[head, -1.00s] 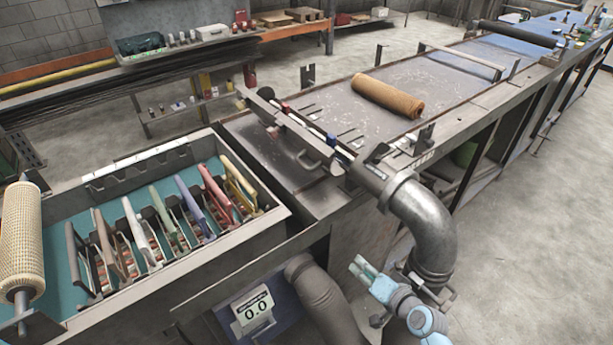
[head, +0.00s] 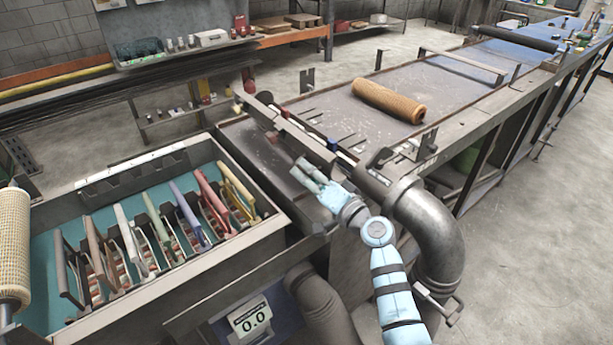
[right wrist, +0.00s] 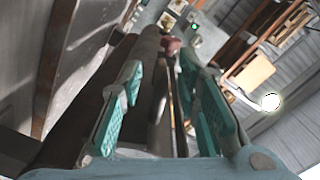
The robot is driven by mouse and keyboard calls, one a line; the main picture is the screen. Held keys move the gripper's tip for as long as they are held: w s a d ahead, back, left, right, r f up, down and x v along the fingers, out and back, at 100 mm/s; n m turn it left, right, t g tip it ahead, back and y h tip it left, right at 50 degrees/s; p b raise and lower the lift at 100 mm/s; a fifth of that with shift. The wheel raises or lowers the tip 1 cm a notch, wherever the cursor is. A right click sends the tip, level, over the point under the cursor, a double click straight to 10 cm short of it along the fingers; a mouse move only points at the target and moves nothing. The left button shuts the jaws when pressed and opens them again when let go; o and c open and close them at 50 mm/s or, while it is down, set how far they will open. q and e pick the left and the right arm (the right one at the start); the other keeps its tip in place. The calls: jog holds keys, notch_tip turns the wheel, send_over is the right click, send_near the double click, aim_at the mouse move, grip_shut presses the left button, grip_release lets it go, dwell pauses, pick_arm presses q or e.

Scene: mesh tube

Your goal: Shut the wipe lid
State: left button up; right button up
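A long narrow grey bar (head: 283,128) crosses the near end of the machine bed; it may be the wipe lid, but I cannot tell its open or shut state. A red knob (head: 249,87) sits by its far end. My right gripper (head: 300,172) is just on the near side of this bar, over the flat metal plate, and hides the small handle there. In the right wrist view its teal-padded fingers (right wrist: 160,75) are apart, with the long bar seen between and beyond them. No contact is clear. My left gripper is not in view.
A tan mesh roll (head: 388,101) lies on the bed behind the bar. A thick grey pipe (head: 425,225) bends down close beside my right arm. An open tray (head: 185,268) with several coloured handled pieces stands at left, next to another mesh roll (head: 12,245).

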jog(key=shift+w+a, duration=0.15)
jog(key=shift+w, duration=0.05)
jog(key=shift+c, duration=0.2)
grip_shut()
